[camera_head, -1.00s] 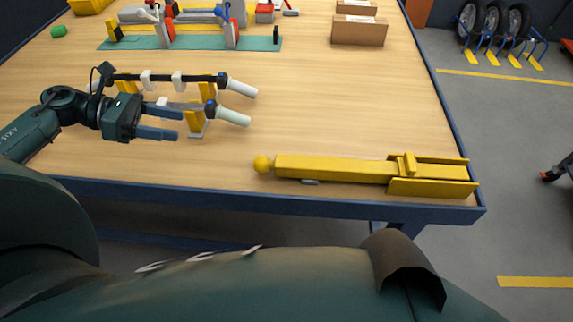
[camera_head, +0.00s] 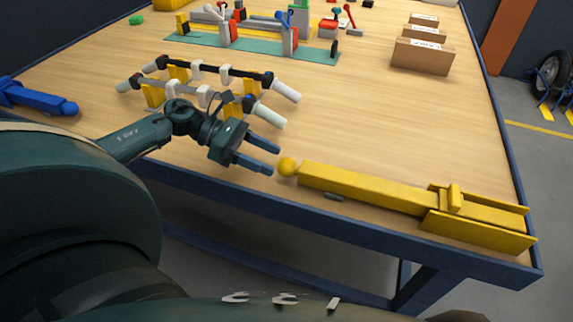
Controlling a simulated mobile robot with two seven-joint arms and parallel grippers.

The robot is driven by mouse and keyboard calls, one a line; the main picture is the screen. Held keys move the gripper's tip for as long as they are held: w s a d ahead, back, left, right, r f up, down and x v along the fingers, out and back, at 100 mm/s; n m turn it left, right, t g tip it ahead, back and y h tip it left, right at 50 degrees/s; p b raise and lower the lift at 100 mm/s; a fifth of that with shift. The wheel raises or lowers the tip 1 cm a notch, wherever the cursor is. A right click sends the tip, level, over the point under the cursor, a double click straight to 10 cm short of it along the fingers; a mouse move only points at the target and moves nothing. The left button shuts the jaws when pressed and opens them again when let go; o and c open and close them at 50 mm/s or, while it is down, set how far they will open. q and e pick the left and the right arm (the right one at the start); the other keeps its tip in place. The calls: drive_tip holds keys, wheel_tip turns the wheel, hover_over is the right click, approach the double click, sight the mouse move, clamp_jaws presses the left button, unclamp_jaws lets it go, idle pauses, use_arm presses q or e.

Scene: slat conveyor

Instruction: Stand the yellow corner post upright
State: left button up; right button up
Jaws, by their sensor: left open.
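The yellow corner post (camera_head: 368,187) lies on its side along the table's front edge in the head view. Its round ball end (camera_head: 287,166) points left, and its wide flanged end (camera_head: 480,218) is at the right, close to the table's right corner. My left gripper (camera_head: 266,157) is open and empty, with its two fingers pointing right just short of the ball end. A small gap seems to show between the fingertips and the ball. My right gripper is not in view.
A rack of rods with white grips (camera_head: 217,72) stands behind my left gripper. A blue post (camera_head: 36,97) lies at the far left. Cardboard boxes (camera_head: 422,56) and a teal mat (camera_head: 254,48) with clamps are at the back. Bare tabletop (camera_head: 400,125) lies behind the post.

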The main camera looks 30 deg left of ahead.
sight(286, 164)
use_arm(q)
drive_tip(key=x, duration=0.5)
drive_tip(key=shift+w+a+r, duration=0.1)
drive_tip(key=c, duration=1.3)
